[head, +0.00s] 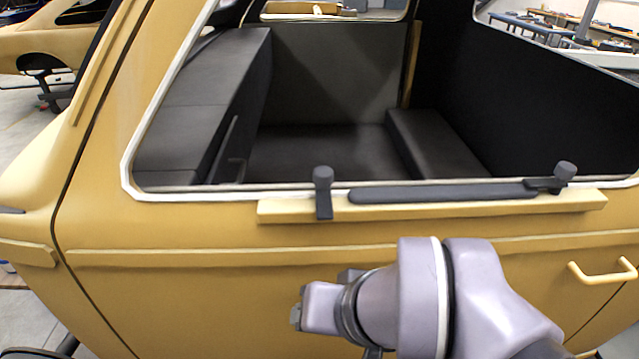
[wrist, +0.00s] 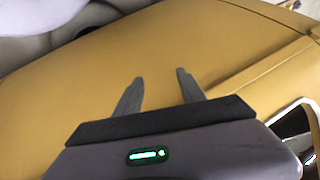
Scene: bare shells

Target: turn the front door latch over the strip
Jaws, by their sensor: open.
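A dark strip (head: 440,193) lies along a yellow ledge (head: 275,210) under the door's window opening. A dark latch (head: 323,193) with a round knob stands just left of the strip's left end. Its arm points down, beside the strip rather than across it. A second latch (head: 564,172) is at the strip's right end, its arm turned left over the strip. I cannot tell from a label which is the front one. My gripper (head: 298,312) is below the ledge, pointing left, clear of both latches. In the wrist view my gripper (wrist: 157,78) is open with nothing between its fingers.
The yellow door (head: 180,290) has a raised trim line below the ledge and a handle (head: 602,272) at the right. The white-edged window opening shows dark seats (head: 205,110) inside. Another yellow shell (head: 40,42) stands at the far left.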

